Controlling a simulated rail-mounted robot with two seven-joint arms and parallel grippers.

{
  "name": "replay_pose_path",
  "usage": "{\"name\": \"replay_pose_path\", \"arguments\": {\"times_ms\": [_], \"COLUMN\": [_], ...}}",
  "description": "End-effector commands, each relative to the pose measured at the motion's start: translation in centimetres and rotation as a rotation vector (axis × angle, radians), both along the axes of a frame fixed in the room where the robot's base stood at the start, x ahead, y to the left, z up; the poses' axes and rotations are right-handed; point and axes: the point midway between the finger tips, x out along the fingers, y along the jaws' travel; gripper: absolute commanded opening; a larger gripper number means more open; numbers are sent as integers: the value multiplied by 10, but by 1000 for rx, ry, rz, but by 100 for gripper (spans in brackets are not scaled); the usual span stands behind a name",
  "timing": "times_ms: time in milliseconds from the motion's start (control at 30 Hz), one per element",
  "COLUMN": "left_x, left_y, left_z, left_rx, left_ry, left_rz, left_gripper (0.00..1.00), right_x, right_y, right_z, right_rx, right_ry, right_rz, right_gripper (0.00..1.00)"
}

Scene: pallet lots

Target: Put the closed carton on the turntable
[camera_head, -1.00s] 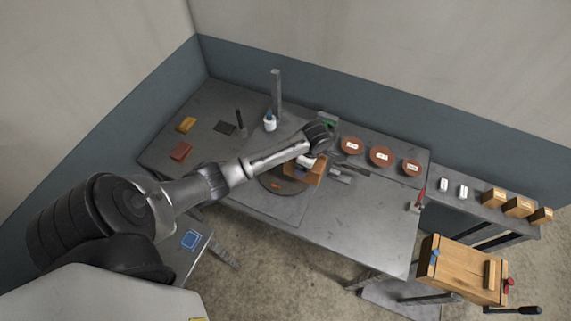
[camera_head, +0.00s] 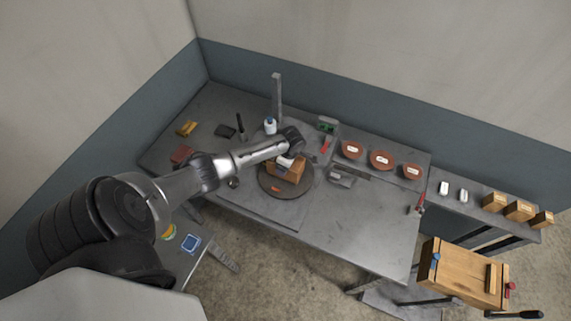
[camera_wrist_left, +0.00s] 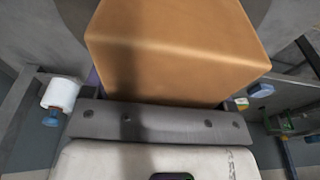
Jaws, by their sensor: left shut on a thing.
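The closed carton (camera_head: 284,172) is a brown box. It shows large in the left wrist view (camera_wrist_left: 175,48), right in front of the jaws. My left gripper (camera_head: 288,161) is shut on the carton, its arm reaching in from the left. The turntable (camera_head: 297,189) is a dark round disc on the grey bench. The carton is over its middle, covering part of the disc; I cannot tell whether its underside touches. An orange mark (camera_head: 276,189) shows on the disc in front of the carton. My right gripper is not in view.
A white bottle (camera_head: 270,126) and an upright grey post (camera_head: 277,95) stand behind the turntable. The bench's front right (camera_head: 345,228) is clear.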

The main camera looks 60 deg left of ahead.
Motion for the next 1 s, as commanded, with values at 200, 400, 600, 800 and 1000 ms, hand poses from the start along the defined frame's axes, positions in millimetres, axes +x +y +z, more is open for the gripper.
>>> {"name": "replay_pose_path", "arguments": {"times_ms": [200, 400, 600, 800, 1000], "left_x": [1, 1, 0, 0, 0], "left_y": [0, 0, 0, 0, 0], "left_z": [-6, -6, -9, -9, -8], "left_rx": [2, 0, 1, 1, 1], "left_ry": [-2, -2, -1, -1, -2], "left_rz": [0, 0, 0, 0, 0], "left_gripper": [44, 44, 85, 100, 100], "right_x": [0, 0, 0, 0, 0], "right_y": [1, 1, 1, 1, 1], "right_z": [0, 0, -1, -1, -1], "right_rx": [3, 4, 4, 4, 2], "right_ry": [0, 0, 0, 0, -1], "right_rz": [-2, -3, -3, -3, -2], "right_gripper": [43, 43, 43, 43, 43]}}
